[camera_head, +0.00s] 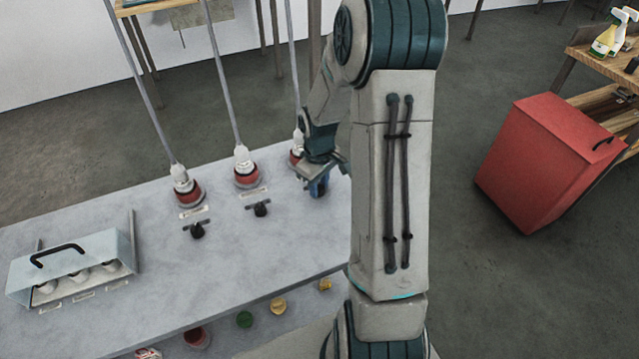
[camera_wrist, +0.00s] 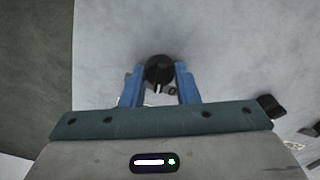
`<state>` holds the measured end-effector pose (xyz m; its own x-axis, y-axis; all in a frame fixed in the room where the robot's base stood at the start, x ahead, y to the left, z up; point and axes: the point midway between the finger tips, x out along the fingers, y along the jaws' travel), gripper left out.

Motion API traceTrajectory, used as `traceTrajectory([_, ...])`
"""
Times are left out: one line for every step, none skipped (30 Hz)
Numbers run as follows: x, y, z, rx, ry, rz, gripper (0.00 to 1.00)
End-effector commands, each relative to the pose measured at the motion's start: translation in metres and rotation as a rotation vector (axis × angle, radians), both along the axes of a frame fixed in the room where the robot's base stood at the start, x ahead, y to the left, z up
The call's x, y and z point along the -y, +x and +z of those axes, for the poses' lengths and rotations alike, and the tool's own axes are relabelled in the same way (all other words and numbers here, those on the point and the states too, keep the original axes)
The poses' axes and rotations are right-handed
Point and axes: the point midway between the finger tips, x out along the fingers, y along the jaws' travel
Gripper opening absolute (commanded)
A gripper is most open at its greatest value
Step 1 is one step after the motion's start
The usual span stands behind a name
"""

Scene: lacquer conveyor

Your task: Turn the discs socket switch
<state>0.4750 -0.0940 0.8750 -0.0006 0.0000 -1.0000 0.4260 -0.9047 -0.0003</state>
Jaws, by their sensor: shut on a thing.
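My gripper (camera_head: 318,186) is over the right part of the grey table, low at its surface. In the wrist view its two blue fingers (camera_wrist: 158,80) are on either side of a round black switch knob (camera_wrist: 159,67), shut on it. A white mark shows on the knob's near side. In the head view this knob is hidden by my gripper. Two other black switches, the left one (camera_head: 197,230) and the middle one (camera_head: 261,208), stand in front of red sockets (camera_head: 187,192) with white plugs. The label lettering is too small to read.
A third red socket (camera_head: 296,157) is partly hidden behind my arm. Grey cables rise from the plugs. A pale blue box with a black handle (camera_head: 68,270) sits at the table's left. A red bin (camera_head: 535,160) stands right.

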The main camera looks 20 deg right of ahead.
Motion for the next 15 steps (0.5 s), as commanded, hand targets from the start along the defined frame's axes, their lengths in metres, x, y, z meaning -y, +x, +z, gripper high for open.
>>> traceTrajectory([0.0000,0.0001,0.0009,0.001,0.000,0.038,0.05])
traceTrajectory([0.0000,0.0001,0.0009,0.000,0.000,0.063,0.05])
traceTrajectory([0.0002,0.0001,0.0010,0.000,0.000,0.095,0.05])
traceTrajectory([0.0004,0.0001,0.0011,0.000,0.000,0.117,0.05])
traceTrajectory([0.0005,0.0000,0.0012,0.000,0.000,0.138,0.05])
traceTrajectory([0.0004,0.0001,0.0012,0.000,0.000,0.166,0.05])
traceTrajectory([0.0003,0.0001,0.0013,0.001,0.001,0.185,0.05])
traceTrajectory([0.0001,0.0003,0.0013,0.001,0.001,0.204,0.05])
traceTrajectory([-0.0001,0.0003,0.0013,0.001,0.001,0.227,0.05])
traceTrajectory([0.0000,0.0003,0.0013,0.001,0.000,0.243,0.05])
traceTrajectory([0.0000,0.0003,0.0013,0.001,0.000,0.257,0.05])
traceTrajectory([0.0001,0.0004,0.0013,0.001,0.000,0.276,0.05])
traceTrajectory([0.0003,0.0004,0.0012,0.001,0.000,0.287,0.05])
traceTrajectory([0.0003,0.0004,0.0011,0.001,0.000,0.298,0.05])
traceTrajectory([0.0004,0.0004,0.0011,0.001,0.000,0.311,0.05])
